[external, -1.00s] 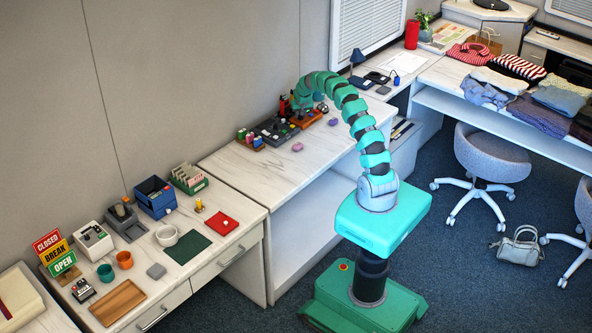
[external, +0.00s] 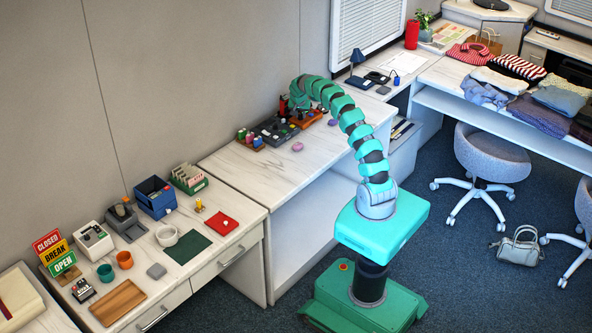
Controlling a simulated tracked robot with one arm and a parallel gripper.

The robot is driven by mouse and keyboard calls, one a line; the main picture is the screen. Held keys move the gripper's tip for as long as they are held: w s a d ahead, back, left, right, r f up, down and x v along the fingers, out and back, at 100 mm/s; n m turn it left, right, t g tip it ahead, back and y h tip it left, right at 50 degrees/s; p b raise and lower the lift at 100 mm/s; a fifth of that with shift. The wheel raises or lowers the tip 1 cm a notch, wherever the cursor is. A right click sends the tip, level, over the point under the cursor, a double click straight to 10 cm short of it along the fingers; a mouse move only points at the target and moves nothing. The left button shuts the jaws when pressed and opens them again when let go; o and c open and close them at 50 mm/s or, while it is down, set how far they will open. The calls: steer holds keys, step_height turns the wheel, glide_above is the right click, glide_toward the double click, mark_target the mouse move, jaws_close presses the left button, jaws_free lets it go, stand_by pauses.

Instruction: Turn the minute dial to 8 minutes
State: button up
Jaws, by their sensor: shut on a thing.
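The arm curves over the middle table, and its end points down at the back of that table. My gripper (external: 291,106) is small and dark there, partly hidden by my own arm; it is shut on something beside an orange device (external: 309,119). The thing in the jaws appears to be the minute dial, but its pointer and numbers are too small to read. A dark panel unit (external: 276,131) with small controls stands directly left of the orange device.
A small rack of coloured blocks (external: 251,140) stands left of the panel. A pink item (external: 297,147) and a purple item (external: 332,122) lie in front. The front of the middle table (external: 240,170) is clear. The left desk holds bins, cups and signs.

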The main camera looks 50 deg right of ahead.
steer(key=o, duration=1)
steer(key=shift+r, duration=0.1)
steer(key=p+v, duration=0.1)
steer(key=v, duration=1.2)
steer(key=shift+a+r, duration=0.1)
steer(key=shift+r, duration=0.15)
